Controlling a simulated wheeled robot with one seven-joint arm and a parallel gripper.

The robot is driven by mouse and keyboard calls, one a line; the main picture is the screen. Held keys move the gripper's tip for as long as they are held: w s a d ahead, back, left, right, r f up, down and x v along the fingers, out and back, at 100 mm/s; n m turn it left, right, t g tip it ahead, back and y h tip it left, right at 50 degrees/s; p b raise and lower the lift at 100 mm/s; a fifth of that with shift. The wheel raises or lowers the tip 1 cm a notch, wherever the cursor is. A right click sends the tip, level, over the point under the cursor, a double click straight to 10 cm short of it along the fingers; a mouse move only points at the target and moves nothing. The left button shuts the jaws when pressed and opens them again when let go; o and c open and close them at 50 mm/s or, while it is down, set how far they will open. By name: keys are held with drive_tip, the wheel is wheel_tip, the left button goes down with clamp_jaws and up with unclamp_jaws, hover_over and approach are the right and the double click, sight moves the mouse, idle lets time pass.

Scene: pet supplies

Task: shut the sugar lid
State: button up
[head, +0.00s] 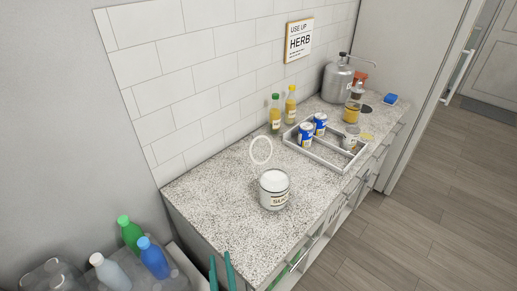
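The sugar jar (274,190) is a white round canister with dark lettering, standing upright on the speckled counter. Its top shows a pale round surface. A thin white ring (251,150), apparently the lid's rim, stands raised behind the jar and a little left, tilted up from the top; the counter shows through it. How it joins the jar is not clear. My gripper (221,268) shows as two teal fingers at the bottom edge, with a narrow gap between them and nothing visible in it. It is in front of the counter's near end, apart from the jar.
A grey tray (318,153) with blue-white cans stands behind the jar to the right. Two bottles (275,112) stand by the tiled wall. A metal dispenser (338,83) is farther back. Coloured bottles (153,257) stand lower left. The counter (215,190) left of the jar is clear.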

drive_tip(key=w+r, duration=0.1)
drive_tip(key=w, duration=0.3)
drive_tip(key=w+a+r+h, duration=0.1)
drive_tip(key=w+r, duration=0.1)
drive_tip(key=w, duration=0.2)
drive_tip(key=w+a+r+h, duration=0.1)
drive_tip(key=w+r, duration=0.1)
drive_tip(key=w, duration=0.1)
drive_tip(key=shift+w+m, duration=0.3)
drive_tip(key=shift+w, duration=0.1)
drive_tip(key=w+r+m+h, duration=0.3)
drive_tip(key=w+r+h, duration=0.2)
drive_tip(key=w+r, duration=0.3)
drive_tip(key=m+g+h, duration=0.5)
drive_tip(key=g+h, duration=0.3)
drive_tip(key=h, duration=0.2)
approach(259, 148)
drive_tip(key=w+d+r, duration=0.2)
drive_tip(key=w+r, duration=0.2)
drive_tip(key=x, duration=1)
drive_tip(key=shift+w, duration=0.4)
drive_tip(key=shift+c, duration=0.2)
clamp_jaws()
drive_tip(key=shift+a+f, duration=0.1)
